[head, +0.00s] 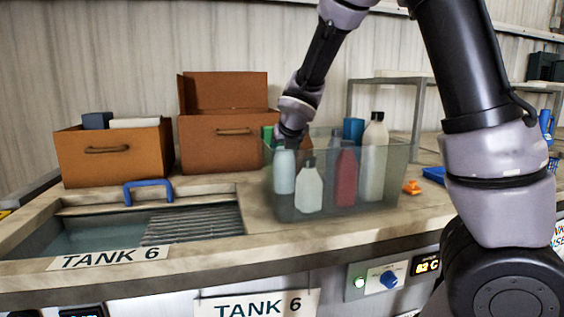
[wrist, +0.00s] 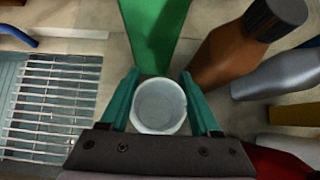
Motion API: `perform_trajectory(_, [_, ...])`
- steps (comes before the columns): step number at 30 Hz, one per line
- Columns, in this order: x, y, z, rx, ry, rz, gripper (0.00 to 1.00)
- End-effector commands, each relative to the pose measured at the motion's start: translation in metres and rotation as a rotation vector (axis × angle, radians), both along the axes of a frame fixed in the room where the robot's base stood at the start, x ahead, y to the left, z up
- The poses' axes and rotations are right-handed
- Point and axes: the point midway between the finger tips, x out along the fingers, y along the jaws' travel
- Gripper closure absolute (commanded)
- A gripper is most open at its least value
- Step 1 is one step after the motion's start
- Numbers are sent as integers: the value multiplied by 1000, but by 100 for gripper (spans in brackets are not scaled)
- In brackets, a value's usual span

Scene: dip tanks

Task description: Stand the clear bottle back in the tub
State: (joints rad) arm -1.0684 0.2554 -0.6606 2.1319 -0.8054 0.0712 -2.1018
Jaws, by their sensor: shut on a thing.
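The clear bottle (head: 284,172), pale and bluish, is upright at the left end of the see-through tub (head: 330,203). My gripper (head: 285,143) points down over it and is shut on its upper part. In the wrist view the bottle's round top (wrist: 160,104) sits between the two teal fingers of my gripper (wrist: 163,100). In the head view the bottle lies within the tub's outline, and I cannot tell whether its base touches the tub floor.
The tub also holds a white bottle (head: 308,190), a red bottle (head: 345,180) and a tall pale bottle (head: 375,160). In the wrist view a green thing (wrist: 155,30) and a brown bottle (wrist: 228,52) are close by. Tank 6 (head: 95,233) lies left.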

Motion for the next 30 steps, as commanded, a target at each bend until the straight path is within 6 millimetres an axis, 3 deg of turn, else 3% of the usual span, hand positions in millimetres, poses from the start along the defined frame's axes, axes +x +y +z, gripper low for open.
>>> perform_trajectory(5, [-1, 1, -23, -3, 1, 3, 100])
perform_trajectory(17, [0, 0, -27, -1, 0, 1, 100])
perform_trajectory(18, [0, 0, -27, -1, 0, 1, 21])
perform_trajectory(19, [0, 0, -27, -1, 0, 1, 10])
perform_trajectory(30, [0, 0, -25, 1, -1, 1, 7])
